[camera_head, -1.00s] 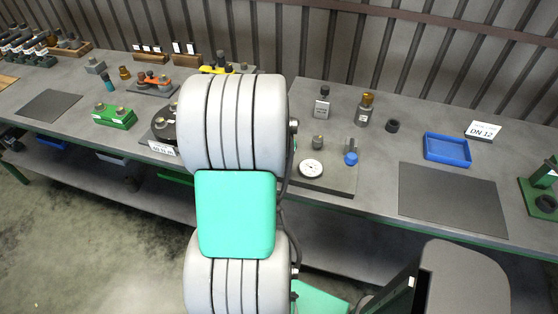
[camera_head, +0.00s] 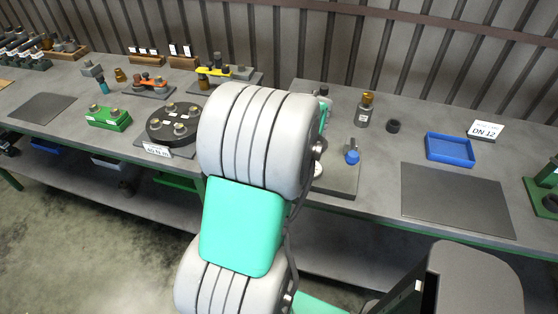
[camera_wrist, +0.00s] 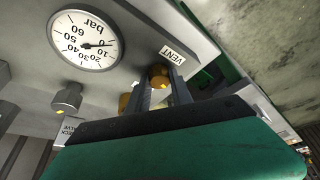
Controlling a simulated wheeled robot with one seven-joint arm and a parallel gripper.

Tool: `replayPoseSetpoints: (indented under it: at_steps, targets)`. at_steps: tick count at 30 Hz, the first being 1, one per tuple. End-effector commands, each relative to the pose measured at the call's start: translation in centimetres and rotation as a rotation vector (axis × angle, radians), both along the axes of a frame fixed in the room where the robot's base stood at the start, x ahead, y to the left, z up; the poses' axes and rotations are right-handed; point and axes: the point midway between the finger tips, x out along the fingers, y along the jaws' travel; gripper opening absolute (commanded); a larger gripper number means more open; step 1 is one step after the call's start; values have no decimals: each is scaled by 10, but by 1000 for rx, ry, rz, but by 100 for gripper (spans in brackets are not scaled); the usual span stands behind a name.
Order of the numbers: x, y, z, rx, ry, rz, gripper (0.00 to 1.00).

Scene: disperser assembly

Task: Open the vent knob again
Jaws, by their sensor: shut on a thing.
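The vent knob (camera_wrist: 158,76) is a small gold knob beside the VENT label (camera_wrist: 172,53) in the wrist view. My gripper (camera_wrist: 161,88) is shut on it, with one dark finger on each side. The fingers cover part of the knob. The round white pressure gauge (camera_wrist: 85,40), marked bar, is to the upper left, with its needle close to the 0 mark. In the head view my arm hides the vent knob and my gripper. A sliver of the gauge (camera_head: 318,169) shows there on the grey plate (camera_head: 341,183).
A grey knob (camera_wrist: 68,98) stands below the gauge, near a partly covered label (camera_wrist: 72,131). In the head view, a blue-capped fitting (camera_head: 352,157) stands on the plate. A blue tray (camera_head: 449,149) and a bare dark mat (camera_head: 456,199) are to the right.

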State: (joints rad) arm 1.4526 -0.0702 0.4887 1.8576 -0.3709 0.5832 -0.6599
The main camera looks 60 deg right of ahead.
Motion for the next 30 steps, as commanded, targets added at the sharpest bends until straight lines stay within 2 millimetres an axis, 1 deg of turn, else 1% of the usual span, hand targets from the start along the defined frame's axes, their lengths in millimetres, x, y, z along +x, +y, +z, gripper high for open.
replayPoseSetpoints:
  at_steps: [3,9,24,25,30]
  targets:
    - [-1,-1,-1,0,1,56,0]
    - [-1,-1,0,-1,1,113,0]
    - [-1,-1,0,0,1,132,0]
    - [-1,-1,0,0,1,132,28]
    - [-1,-1,0,0,1,132,42]
